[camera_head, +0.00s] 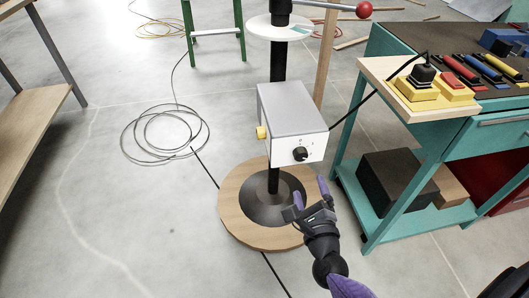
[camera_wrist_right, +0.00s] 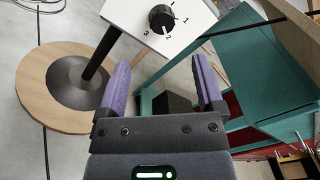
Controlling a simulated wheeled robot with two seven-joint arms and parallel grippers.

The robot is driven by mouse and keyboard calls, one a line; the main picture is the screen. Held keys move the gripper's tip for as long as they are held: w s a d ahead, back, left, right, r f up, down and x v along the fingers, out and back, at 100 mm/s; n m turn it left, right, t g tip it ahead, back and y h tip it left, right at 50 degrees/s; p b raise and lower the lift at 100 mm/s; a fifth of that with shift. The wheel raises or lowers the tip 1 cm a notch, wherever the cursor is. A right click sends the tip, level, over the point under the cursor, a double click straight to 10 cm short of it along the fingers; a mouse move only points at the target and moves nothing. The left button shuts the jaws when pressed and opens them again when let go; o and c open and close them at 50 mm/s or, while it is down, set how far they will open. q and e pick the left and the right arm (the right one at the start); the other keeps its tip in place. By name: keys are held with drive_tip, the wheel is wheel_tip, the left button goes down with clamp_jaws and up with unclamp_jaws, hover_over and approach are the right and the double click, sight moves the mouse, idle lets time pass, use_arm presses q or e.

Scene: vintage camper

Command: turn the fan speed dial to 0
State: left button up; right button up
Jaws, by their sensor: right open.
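The fan speed dial (camera_head: 300,154) is a round black knob on the white front face of a grey-topped box (camera_head: 292,105) mounted on a black post. My right gripper (camera_head: 311,191), with purple fingers, is open and empty, below and a little to the right of the dial in the head view. In the right wrist view, the dial lies beyond the gap between its fingers (camera_wrist_right: 161,66), apart from them. My left gripper is out of view.
A yellow knob (camera_head: 261,132) sits on the box's left side. The post stands on a round wooden base (camera_head: 236,212). A teal workbench (camera_head: 386,185) with tools is close on the right. A coiled cable (camera_head: 150,148) lies on the floor at left.

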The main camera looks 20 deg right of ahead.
sight(301, 158)
drive_tip(key=b+x, duration=0.2)
drive_tip(key=x, duration=0.6)
drive_tip(key=shift+w+d+f, duration=0.1)
drive_tip(key=shift+d, duration=0.1)
drive_tip(key=shift+w+d, duration=0.15)
drive_tip(key=shift+w, duration=0.35)
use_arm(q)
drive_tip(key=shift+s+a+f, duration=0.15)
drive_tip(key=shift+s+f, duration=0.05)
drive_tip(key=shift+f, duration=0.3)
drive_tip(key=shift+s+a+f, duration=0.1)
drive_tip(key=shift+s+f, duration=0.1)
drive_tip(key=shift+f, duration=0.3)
use_arm(e)
clamp_jaws()
